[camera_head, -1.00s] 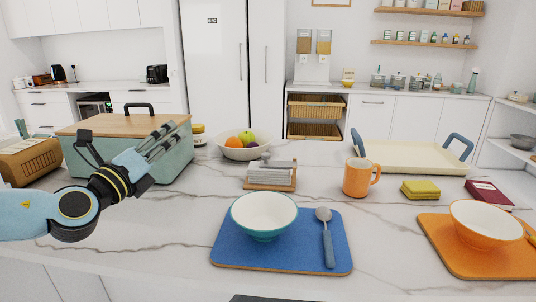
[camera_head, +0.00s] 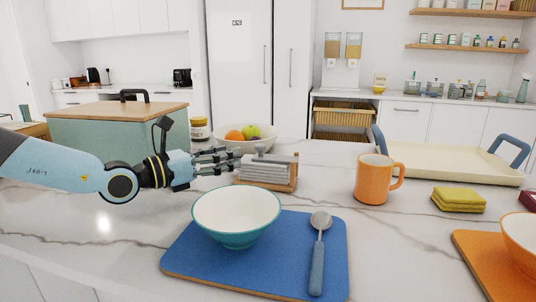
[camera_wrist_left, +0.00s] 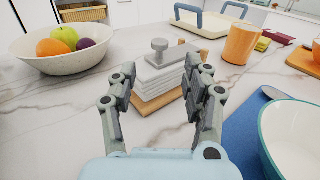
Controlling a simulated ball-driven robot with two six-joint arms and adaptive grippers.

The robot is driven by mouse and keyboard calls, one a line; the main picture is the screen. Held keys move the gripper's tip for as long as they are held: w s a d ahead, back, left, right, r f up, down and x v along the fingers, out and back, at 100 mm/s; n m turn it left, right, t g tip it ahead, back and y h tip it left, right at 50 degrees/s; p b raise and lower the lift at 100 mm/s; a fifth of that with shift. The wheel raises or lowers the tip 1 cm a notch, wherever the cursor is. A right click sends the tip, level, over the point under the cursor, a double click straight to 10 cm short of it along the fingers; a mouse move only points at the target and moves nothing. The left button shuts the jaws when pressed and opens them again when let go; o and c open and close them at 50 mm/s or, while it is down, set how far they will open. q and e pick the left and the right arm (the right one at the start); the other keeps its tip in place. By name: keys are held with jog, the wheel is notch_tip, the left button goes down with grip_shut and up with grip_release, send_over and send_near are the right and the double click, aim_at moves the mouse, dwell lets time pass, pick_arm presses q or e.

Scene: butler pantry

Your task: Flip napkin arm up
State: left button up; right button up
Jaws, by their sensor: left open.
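The napkin holder (camera_head: 280,182) has a wooden base and upright with a stack of grey-white napkins (camera_head: 265,170) on it. It stands behind the teal bowl. In the left wrist view a grey arm with a round-topped knob (camera_wrist_left: 160,46) lies down across the top of the napkins (camera_wrist_left: 158,76). My left gripper (camera_head: 232,160) is open, at the holder's left side and partly in front of it in the head view. In the left wrist view its fingers (camera_wrist_left: 166,82) stand apart on either side of the stack, with nothing between them held. My right gripper is not in view.
A teal bowl (camera_head: 237,217) and spoon (camera_head: 317,262) are on a blue mat (camera_head: 270,275) close in front. A fruit bowl (camera_head: 228,144) stands behind the gripper. An orange mug (camera_head: 372,180) and cream tray (camera_head: 450,162) are to the right. A lidded green box (camera_head: 105,130) is at left.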

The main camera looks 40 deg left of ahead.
aim_at(256, 148)
pick_arm(q)
jog(key=shift+w+f, duration=0.1)
jog(key=shift+w, duration=0.3)
jog(key=w+b, duration=0.2)
jog(key=w+d+b, duration=0.1)
jog(key=w, duration=0.2)
jog(key=w+b, duration=0.2)
jog(key=shift+w+d+b, duration=0.2)
jog(key=shift+w+b, duration=0.1)
jog(key=shift+w, duration=0.1)
jog(key=shift+w+d+b, duration=0.15)
jog(key=shift+w+b, duration=0.35)
jog(key=shift+w, duration=0.3)
grip_shut()
jog(key=shift+w, duration=0.1)
